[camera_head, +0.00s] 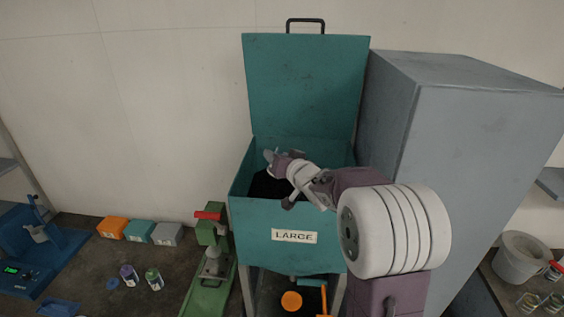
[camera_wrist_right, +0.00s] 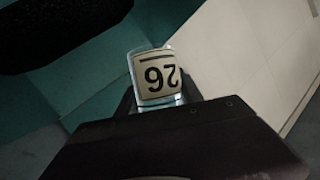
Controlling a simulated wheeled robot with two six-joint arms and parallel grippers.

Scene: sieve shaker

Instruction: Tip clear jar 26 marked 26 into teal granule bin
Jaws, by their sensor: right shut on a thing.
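The teal granule bin (camera_head: 258,222) stands in the middle of the head view with its lid (camera_head: 305,85) raised. Its front label reads LARGE, and its inside looks dark. My right gripper (camera_head: 283,163) is over the bin's opening, shut on clear jar 26 (camera_wrist_right: 168,100). In the right wrist view the jar's white label shows 26 upside down, and the dark fingers are on either side of the jar. In the head view the jar is small and partly hidden by the gripper. I cannot tell whether anything is left in it. My left gripper is not in view.
A tall grey cabinet (camera_head: 480,130) stands right of the bin. A green device with a red handle (camera_head: 208,215) is at its left. Orange, teal and grey boxes (camera_head: 139,231) and small jars (camera_head: 153,279) sit on the left counter.

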